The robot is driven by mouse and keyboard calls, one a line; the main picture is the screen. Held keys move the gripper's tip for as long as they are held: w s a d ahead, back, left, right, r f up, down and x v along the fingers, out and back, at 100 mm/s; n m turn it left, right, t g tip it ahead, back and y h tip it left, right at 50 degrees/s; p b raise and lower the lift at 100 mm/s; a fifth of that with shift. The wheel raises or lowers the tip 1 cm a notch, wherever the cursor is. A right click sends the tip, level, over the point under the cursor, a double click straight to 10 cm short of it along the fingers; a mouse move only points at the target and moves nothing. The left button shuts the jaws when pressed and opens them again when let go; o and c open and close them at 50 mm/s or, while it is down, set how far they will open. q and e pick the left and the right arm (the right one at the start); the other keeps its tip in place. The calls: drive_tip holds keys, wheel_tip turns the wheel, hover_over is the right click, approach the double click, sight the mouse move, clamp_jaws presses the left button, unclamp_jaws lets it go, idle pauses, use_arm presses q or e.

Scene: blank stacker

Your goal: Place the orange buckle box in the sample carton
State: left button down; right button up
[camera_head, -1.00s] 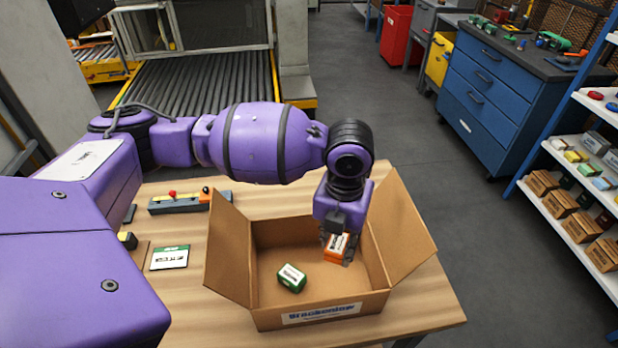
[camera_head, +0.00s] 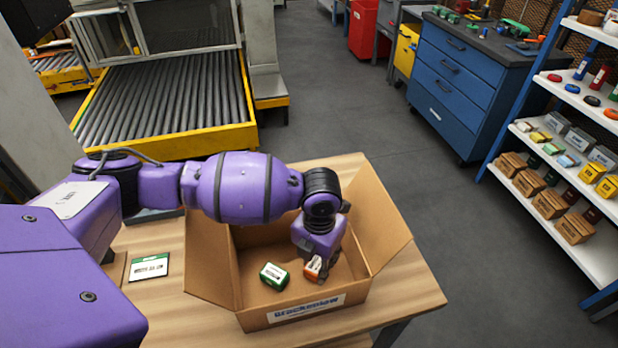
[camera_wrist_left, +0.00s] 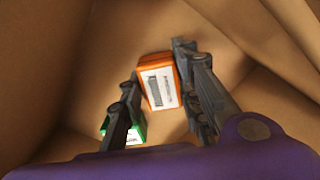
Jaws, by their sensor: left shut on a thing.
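The orange buckle box (camera_head: 313,267), with a white label, is between the fingers of my left gripper (camera_head: 318,268). The gripper is shut on it and points down inside the open sample carton (camera_head: 224,300). In the left wrist view the orange box (camera_wrist_left: 158,82) sits between the two dark fingers (camera_wrist_left: 160,98), with the carton walls around. I cannot tell whether the box touches the carton floor. A green box (camera_head: 274,276) with a white label lies in the carton to the left of the orange one. It also shows in the left wrist view (camera_wrist_left: 137,132). My right gripper is not in view.
The carton stands on a wooden table (camera_head: 410,290) with its flaps spread open. A green and white card (camera_head: 149,266) lies left of it. A roller conveyor (camera_head: 160,100) is behind, and a stocked shelf (camera_head: 590,258) stands at the right.

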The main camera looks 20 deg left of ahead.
sight(318, 260)
use_arm(q)
drive_tip(key=shift+w+f, duration=0.1)
drive_tip(key=shift+f, duration=0.05)
drive_tip(key=c, duration=1.3)
unclamp_jaws()
wheel_tip(318, 260, up, 12)
drive_tip(key=shift+r, duration=0.25)
